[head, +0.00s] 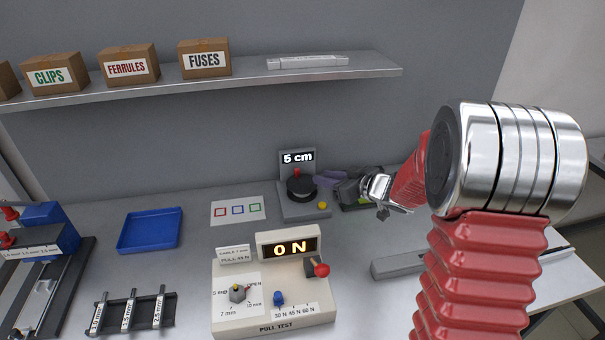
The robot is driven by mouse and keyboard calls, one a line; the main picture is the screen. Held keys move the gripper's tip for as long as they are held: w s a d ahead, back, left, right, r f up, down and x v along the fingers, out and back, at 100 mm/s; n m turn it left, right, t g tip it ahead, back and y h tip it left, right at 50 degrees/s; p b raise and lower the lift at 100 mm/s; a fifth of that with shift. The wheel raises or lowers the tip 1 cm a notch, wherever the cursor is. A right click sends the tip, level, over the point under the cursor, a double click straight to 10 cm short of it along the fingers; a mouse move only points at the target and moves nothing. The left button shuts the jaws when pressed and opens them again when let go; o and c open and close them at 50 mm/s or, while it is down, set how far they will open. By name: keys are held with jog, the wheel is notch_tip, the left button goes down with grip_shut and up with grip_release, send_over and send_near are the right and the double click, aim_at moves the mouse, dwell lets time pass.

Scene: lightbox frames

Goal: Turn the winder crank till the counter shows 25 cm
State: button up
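The winder (306,211) stands on the bench at the back centre. Its upright display (298,157) reads 5 cm. The crank is a black round disc (301,191) with a red knob (297,172) at its far edge. A small yellow knob (323,205) sits at the front right of the winder. My gripper (322,180) reaches in from the right, with its purplish fingers just right of the crank disc. It looks apart from the red knob. The fingers are small and dark here, so their opening is unclear.
A dark item with a green patch (363,203) lies partly hidden under my gripper. The pull-test box (272,328) stands in front, its display reading 0 N. A blue tray (150,247) and a card with coloured squares (238,223) lie left. A shelf (150,91) with boxes hangs above.

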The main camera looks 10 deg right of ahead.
aim_at(299, 173)
jog(key=x, duration=1.2)
jog(key=shift+a, duration=0.15)
jog(key=shift+c, duration=0.2)
